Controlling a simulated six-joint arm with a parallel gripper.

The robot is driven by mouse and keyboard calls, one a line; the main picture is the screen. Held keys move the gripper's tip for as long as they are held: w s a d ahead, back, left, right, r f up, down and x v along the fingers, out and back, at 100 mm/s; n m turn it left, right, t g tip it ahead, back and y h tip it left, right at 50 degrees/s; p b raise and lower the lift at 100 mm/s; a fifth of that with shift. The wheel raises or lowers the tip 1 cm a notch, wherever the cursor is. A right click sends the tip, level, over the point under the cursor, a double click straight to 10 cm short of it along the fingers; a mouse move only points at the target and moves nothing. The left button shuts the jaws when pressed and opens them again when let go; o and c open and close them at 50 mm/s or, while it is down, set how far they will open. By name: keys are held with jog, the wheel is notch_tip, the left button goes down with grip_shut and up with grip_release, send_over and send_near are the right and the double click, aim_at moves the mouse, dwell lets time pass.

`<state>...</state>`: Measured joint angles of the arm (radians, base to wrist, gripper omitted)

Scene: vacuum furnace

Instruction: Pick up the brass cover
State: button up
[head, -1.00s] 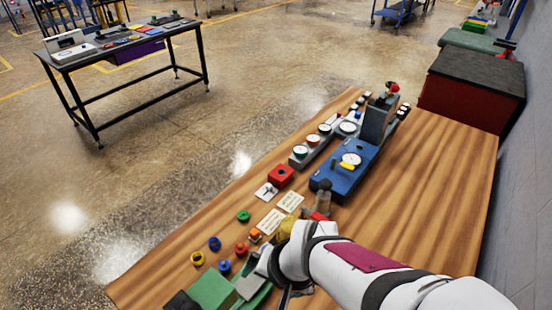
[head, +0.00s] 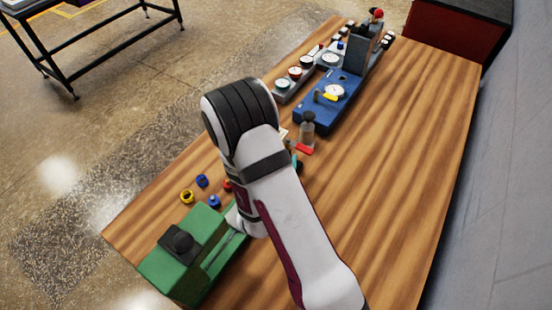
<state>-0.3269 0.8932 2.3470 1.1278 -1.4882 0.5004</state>
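I cannot make out a brass cover for certain in the head view. A small yellow ring-shaped piece (head: 187,196) lies on the wooden bench (head: 385,150), left of my arm, with blue pieces (head: 202,181) and a red piece (head: 227,185) near it. My white arm rises from the lower right and bends over the middle of the bench. It covers part of the bench top. My gripper is hidden behind the arm, so its fingers and anything in them do not show.
A green box-like fixture (head: 170,272) with a black knob stands at the bench's near left. A blue unit with a dial (head: 330,105), gauges (head: 295,73) and a grey-capped bottle (head: 307,128) stand farther back. The bench's right side is clear up to the wall.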

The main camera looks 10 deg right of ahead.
jog(key=shift+w+d+f, duration=0.1)
jog(key=shift+w, duration=0.2)
jog(key=c, duration=1.6)
